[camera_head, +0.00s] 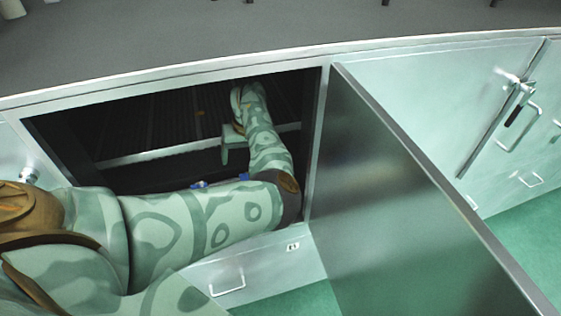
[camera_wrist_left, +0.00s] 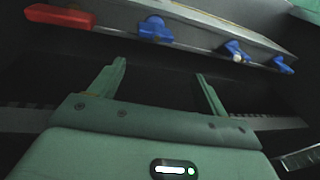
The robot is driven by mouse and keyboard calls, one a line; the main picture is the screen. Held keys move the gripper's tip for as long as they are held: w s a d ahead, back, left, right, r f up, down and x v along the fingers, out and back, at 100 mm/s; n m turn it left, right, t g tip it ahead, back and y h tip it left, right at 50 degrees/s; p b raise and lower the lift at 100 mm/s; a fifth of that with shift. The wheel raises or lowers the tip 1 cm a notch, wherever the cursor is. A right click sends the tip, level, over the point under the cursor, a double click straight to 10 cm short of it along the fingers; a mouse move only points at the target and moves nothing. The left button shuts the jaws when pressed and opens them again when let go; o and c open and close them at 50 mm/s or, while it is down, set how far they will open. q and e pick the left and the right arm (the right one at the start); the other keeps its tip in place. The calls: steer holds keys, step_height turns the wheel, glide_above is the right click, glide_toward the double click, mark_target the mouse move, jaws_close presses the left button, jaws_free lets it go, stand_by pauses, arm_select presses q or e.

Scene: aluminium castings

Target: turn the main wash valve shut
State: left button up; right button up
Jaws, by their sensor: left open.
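In the left wrist view a red lever handle (camera_wrist_left: 60,16) sits at the upper left on a pale metal rail. Several blue valve handles share the rail: one near the middle (camera_wrist_left: 155,29), one to its right (camera_wrist_left: 235,50) and one at far right (camera_wrist_left: 284,64). None is labelled legibly, so I cannot tell which is the main wash valve. My left gripper (camera_wrist_left: 162,72) is open and empty, its fingers below the rail and apart from the handles. In the head view it (camera_head: 225,155) is inside the open cabinet. Two small blue parts (camera_head: 200,184) show behind my arm.
My left arm reaches into the dark cabinet opening (camera_head: 160,115), which has a metal crossbar (camera_head: 155,155). An open door (camera_head: 390,200) stands to the right of it. A closed cabinet with a latch (camera_head: 515,110) is farther right. A grey worktop (camera_head: 250,45) lies above.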

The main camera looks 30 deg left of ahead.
arm_select(q)
steer(key=w+d+r, duration=0.1)
steer(key=w+d, duration=0.1)
steer(key=d, duration=0.1)
steer(key=w+d+r+h, duration=0.1)
steer(key=w+d, duration=0.1)
steer(key=d, duration=0.1)
steer(key=w+d+r+h, duration=0.1)
steer(key=w+d, duration=0.1)
steer(key=d, duration=0.1)
steer(key=shift+r+t, duration=0.25)
steer(key=shift+t, duration=0.05)
step_height(320, 180, down, 6)
steer(key=shift+w+f+b, duration=0.1)
steer(key=shift+f+b, duration=0.05)
steer(key=shift+b, duration=0.5)
steer(key=shift+f, duration=0.4)
arm_select(e)
steer(key=shift+s+d+f, duration=0.1)
steer(key=shift+d+f, duration=0.25)
steer(key=shift+f, duration=0.4)
steer(key=shift+a, duration=0.1)
arm_select(q)
steer(key=shift+m, duration=0.3)
steer(key=c, duration=1)
arm_select(e)
steer(key=shift+a, duration=0.1)
